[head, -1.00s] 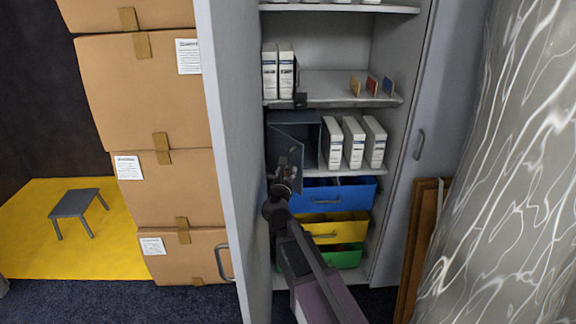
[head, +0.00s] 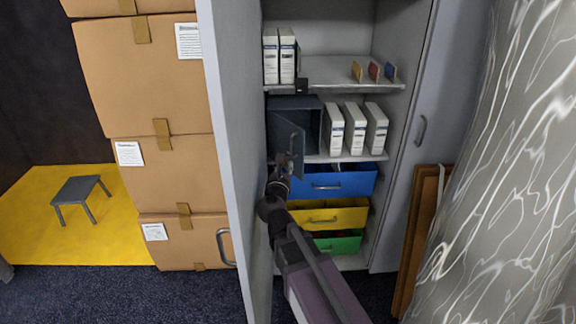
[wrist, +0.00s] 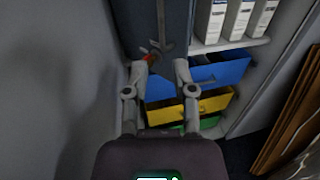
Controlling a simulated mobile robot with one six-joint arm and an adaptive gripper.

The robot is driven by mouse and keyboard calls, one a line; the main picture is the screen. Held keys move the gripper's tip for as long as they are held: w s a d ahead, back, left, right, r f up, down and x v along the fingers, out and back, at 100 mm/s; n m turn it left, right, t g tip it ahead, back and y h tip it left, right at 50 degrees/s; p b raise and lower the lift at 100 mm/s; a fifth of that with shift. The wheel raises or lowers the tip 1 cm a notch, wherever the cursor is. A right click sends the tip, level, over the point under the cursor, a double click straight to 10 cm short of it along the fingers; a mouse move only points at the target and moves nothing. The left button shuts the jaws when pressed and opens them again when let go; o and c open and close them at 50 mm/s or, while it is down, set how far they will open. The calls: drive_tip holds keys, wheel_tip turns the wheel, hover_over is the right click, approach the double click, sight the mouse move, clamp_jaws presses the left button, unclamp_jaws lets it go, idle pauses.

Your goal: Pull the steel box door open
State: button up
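The steel box (head: 297,103) is dark grey and sits at the left of a cabinet shelf. Its door (head: 280,132) stands swung outward, with the dark inside showing to its right. A bar handle (head: 293,142) is on the door and looks clear of my fingers. My gripper (head: 287,160) is at the door's lower part. In the wrist view the door (wrist: 179,22) is at the top, just beyond my gripper (wrist: 160,67). Whether a finger touches the door cannot be told.
White binders (head: 354,128) stand right of the box. Blue (head: 355,181), yellow (head: 350,215) and green bins (head: 345,243) are below. The open cabinet door (head: 232,130) is close on the left, the other (head: 430,170) on the right. Cardboard boxes (head: 150,80) are stacked outside.

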drive_tip(key=shift+w, duration=0.15)
clamp_jaws()
drive_tip(key=w+d+n+y, duration=0.2)
drive_tip(key=w+n+y, duration=0.1)
drive_tip(key=n, duration=0.2)
drive_tip(key=w+d+f+n+y+b, duration=0.1)
drive_tip(key=w+d+n+y, duration=0.2)
drive_tip(key=n, duration=0.2)
drive_tip(key=w+d+f+n+y+b, duration=0.1)
drive_tip(key=w+d+n+y, duration=0.2)
drive_tip(key=n, duration=0.2)
drive_tip(key=shift+n+g+y, duration=0.3)
drive_tip(key=shift+n+y, duration=0.1)
drive_tip(key=n+g+y+b, duration=0.2)
drive_tip(key=n+g+y, duration=0.45)
drive_tip(key=n, duration=0.75)
approach(304, 151)
drive_tip(key=w+d+f+t+y, duration=0.1)
drive_tip(key=w+d+f+t, duration=0.15)
drive_tip(key=d, duration=0.25)
drive_tip(key=shift+d+f+n+g, duration=0.4)
drive_tip(key=shift+d+f+g, duration=0.1)
drive_tip(key=shift+g, duration=0.1)
